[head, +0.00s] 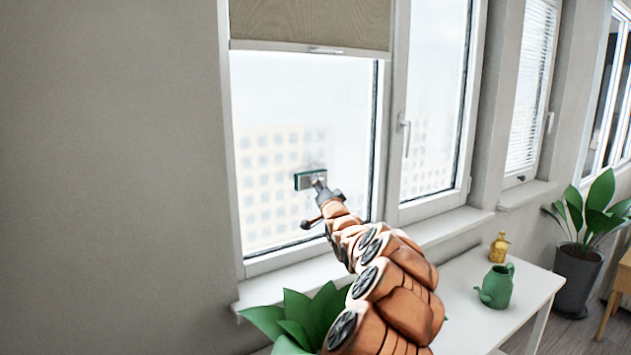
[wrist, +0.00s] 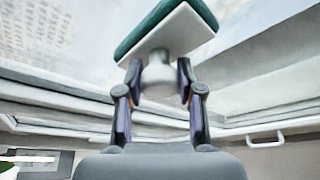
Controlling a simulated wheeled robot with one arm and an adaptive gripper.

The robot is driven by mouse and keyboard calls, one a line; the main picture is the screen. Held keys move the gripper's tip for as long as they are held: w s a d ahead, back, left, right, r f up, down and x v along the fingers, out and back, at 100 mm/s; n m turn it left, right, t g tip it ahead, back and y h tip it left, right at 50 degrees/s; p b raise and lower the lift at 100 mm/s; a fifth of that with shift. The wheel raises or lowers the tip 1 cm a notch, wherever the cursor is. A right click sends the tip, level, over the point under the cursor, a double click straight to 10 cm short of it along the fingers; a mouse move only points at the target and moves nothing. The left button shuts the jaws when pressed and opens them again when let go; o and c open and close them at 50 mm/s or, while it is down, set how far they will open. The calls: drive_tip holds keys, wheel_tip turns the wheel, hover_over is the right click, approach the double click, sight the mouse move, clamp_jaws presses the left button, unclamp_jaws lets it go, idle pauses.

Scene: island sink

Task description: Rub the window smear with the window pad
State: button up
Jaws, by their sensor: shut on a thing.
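The window pad (head: 310,179) is a small flat block, with a teal edge and a pale back in the wrist view (wrist: 168,32). My gripper (head: 321,188) is shut on the pad's pale round knob, seen between the two fingers in the wrist view (wrist: 158,82). In the head view the pad stands before the left window pane (head: 270,95); I cannot tell whether it touches the glass. A faint greyish smear (head: 314,160) shows on the pane around and just above the pad. Part of it may be hidden behind the pad.
A beige blind (head: 310,22) covers the pane's top. The sill (head: 275,285) runs below. A leafy plant (head: 300,315) stands close under my arm. A green watering can (head: 496,287) and a yellow bottle (head: 499,247) stand on the white table (head: 470,325).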

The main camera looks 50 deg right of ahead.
sight(327, 176)
drive_tip(key=shift+s+d+r+p, duration=0.1)
drive_tip(key=shift+s+d+p, duration=0.15)
drive_tip(key=shift+d+p, duration=0.7)
drive_tip(key=shift+s+d+r+p, duration=0.1)
drive_tip(key=shift+s+d+p, duration=0.15)
drive_tip(key=shift+d+p, duration=0.7)
drive_tip(key=shift+f+p, duration=0.15)
drive_tip(key=shift+p, duration=0.2)
drive_tip(key=shift+s+d, duration=0.1)
drive_tip(key=a+r, duration=0.1)
drive_tip(key=w+a+b, duration=0.1)
drive_tip(key=a, duration=0.1)
drive_tip(key=shift+r, duration=0.4)
drive_tip(key=shift+a+r+b, duration=0.15)
drive_tip(key=shift+a+b, duration=0.15)
drive_tip(key=shift+b, duration=0.05)
